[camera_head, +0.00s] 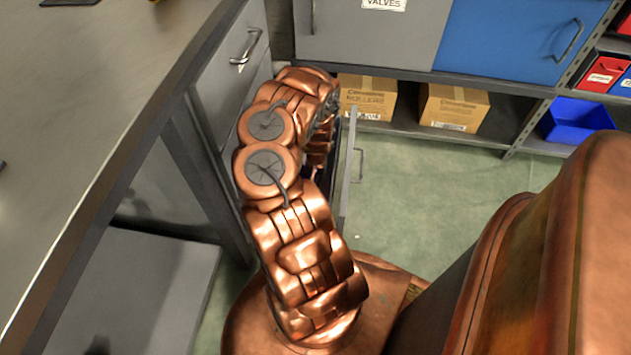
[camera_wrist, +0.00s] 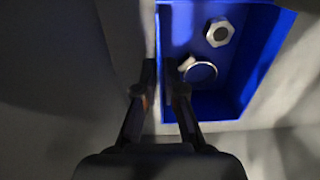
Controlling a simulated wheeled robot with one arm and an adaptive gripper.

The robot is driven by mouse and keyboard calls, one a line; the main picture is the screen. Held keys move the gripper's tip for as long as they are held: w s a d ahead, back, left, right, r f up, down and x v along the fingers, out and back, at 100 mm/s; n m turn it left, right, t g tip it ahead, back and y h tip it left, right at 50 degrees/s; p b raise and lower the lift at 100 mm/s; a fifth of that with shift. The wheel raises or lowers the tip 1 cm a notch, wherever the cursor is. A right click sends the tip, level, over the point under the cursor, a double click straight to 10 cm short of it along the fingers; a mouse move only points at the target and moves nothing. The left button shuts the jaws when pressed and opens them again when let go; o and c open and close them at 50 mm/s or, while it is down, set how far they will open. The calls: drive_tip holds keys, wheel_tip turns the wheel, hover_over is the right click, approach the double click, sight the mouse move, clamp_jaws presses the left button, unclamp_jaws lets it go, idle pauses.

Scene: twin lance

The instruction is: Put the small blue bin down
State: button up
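The small blue bin (camera_wrist: 262,50) shows in the wrist view, seen from above, with a silver hex nut (camera_wrist: 219,32) and a metal ring (camera_wrist: 201,72) inside it. My gripper (camera_wrist: 163,78) has one finger on each side of the bin's left wall, close together, and appears shut on that wall. The bin's underside is hidden, so I cannot tell whether it touches what is below. In the head view my arm's end reaches down behind its own links, so the gripper and this bin are hidden there.
An open drawer (camera_head: 347,170) stands beside my arm, below the grey workbench (camera_head: 110,90). Cardboard boxes (camera_head: 452,107), a larger-looking blue bin (camera_head: 577,118) and red bins (camera_head: 604,73) sit on the shelves behind. The green floor (camera_head: 430,190) is clear.

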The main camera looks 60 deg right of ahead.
drive_tip(key=o, duration=0.3)
drive_tip(key=shift+o, duration=0.2)
drive_tip(key=shift+r, duration=0.1)
wheel_tip(320, 180, up, 12)
drive_tip(key=p, duration=0.7)
drive_tip(key=shift+p, duration=0.4)
drive_tip(key=shift+s+r, duration=0.1)
